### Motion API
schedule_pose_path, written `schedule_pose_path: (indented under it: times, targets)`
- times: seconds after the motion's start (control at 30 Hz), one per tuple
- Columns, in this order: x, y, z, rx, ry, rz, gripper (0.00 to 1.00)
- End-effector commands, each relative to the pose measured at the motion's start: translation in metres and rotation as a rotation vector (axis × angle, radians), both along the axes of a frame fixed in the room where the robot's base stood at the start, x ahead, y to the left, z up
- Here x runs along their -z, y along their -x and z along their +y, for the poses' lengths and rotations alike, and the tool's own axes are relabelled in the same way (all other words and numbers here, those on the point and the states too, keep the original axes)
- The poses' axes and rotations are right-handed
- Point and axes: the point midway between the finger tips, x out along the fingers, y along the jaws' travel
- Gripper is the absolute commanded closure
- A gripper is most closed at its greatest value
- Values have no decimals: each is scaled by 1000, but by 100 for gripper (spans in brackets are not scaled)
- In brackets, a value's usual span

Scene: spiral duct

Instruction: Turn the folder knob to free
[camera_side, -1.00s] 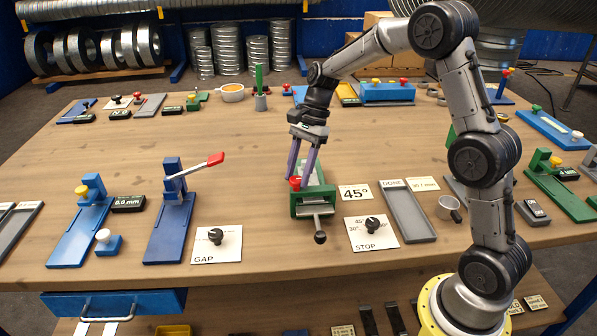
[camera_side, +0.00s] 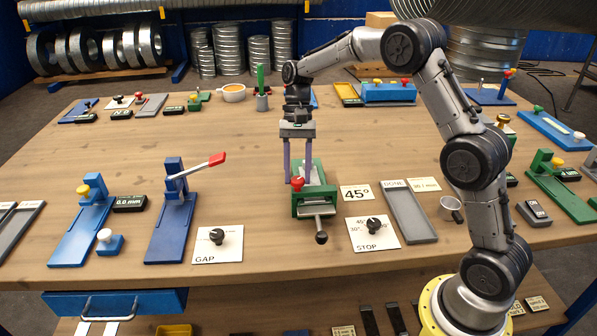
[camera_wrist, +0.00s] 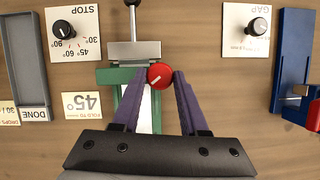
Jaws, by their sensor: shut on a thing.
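The green folder (camera_side: 331,205) stands in the middle of the table with its grey bar and black-tipped lever toward the front. Its red round knob (camera_side: 297,184) sits on the left side of the folder, and in the wrist view the knob (camera_wrist: 160,76) shows a white pointer mark slanting across its top. My gripper (camera_side: 298,180) points straight down over the folder, its purple fingers on either side of the knob. In the wrist view my gripper (camera_wrist: 160,80) is shut on the red knob, with both fingertips touching its sides.
A STOP dial card (camera_side: 373,233) and a 45° card (camera_side: 356,193) lie right of the folder, with a grey DONE tray (camera_side: 408,211) beyond. A GAP dial card (camera_side: 217,244) lies left, beside a blue lever tool (camera_side: 172,220). The table behind the folder is largely clear.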

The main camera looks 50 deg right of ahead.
Motion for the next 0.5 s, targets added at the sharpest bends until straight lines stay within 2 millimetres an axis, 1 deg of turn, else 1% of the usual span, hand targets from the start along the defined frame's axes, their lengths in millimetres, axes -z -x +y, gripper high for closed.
schedule_pose_path:
  times: [0.5]
  targets:
    - [-1, -3, 4, -491, 1, -3, 100]
